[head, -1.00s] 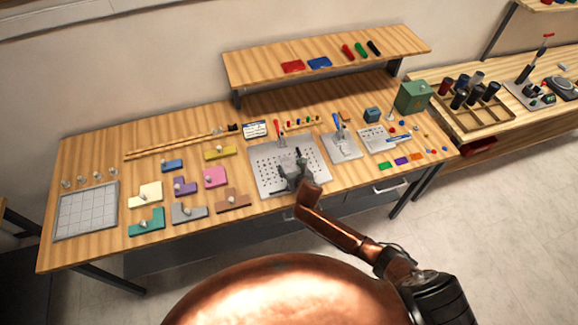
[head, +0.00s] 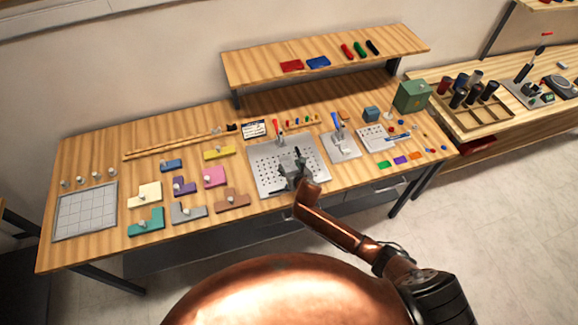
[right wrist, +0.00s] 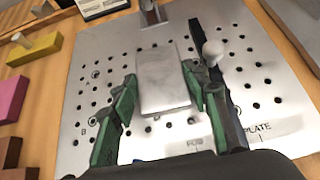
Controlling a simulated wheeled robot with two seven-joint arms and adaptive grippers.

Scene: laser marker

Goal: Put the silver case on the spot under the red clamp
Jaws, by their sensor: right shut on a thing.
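The silver case (right wrist: 163,82) is a flat grey rectangular block between the green-padded fingers of my right gripper (right wrist: 160,88) in the right wrist view. The gripper is shut on it, above the near half of the perforated metal plate (right wrist: 95,60). I cannot tell whether the case touches the plate. In the head view my right gripper (head: 292,170) hides the case. The red clamp (head: 277,130) stands upright at the plate's back edge, and its metal foot (right wrist: 152,12) shows beyond the case in the right wrist view. My left gripper is not in view.
A black bar with a pale knob (right wrist: 213,52) stands on the plate close to the right finger. A blue-handled clamp (head: 338,130) on its own plate is to the right. Coloured knobbed blocks, such as a pink one (head: 214,177), lie to the left. A shelf (head: 330,66) overhangs the back.

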